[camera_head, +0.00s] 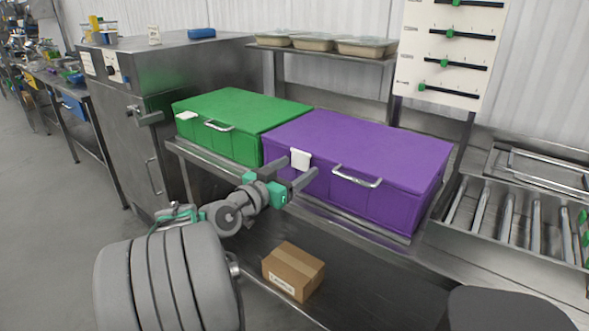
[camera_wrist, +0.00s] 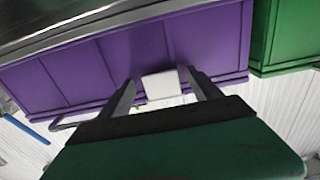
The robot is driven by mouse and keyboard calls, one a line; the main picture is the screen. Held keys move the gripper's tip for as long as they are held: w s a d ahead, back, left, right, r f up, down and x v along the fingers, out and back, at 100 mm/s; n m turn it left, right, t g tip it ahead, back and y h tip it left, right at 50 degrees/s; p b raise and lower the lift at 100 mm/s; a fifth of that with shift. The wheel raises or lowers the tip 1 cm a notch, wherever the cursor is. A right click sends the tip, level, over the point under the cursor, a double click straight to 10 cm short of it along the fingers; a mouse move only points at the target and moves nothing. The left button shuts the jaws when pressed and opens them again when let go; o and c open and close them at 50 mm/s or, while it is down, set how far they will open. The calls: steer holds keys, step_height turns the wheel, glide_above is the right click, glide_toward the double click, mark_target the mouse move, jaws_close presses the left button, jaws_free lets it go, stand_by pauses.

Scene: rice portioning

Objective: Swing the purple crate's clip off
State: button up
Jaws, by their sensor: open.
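The purple crate (camera_head: 375,158) stands closed on the steel counter, with a silver handle (camera_head: 357,177) on its front. Its white clip (camera_head: 301,159) sits at the top edge of the front, left of the handle. My gripper (camera_head: 300,169) is open in front of the clip, with one finger at each side of it. In the wrist view the clip (camera_wrist: 162,85) shows between the tips of my open gripper (camera_wrist: 160,86) against the purple crate (camera_wrist: 110,62). I cannot tell whether the fingers touch the clip.
A green crate (camera_head: 240,110) with its own white clip (camera_head: 187,115) stands directly left of the purple one. A cardboard box (camera_head: 293,271) lies on the lower shelf. A rack of metal utensils (camera_head: 520,215) is at right, and a shelf with trays (camera_head: 320,47) is behind.

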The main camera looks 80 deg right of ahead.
steer(key=c, duration=1.4)
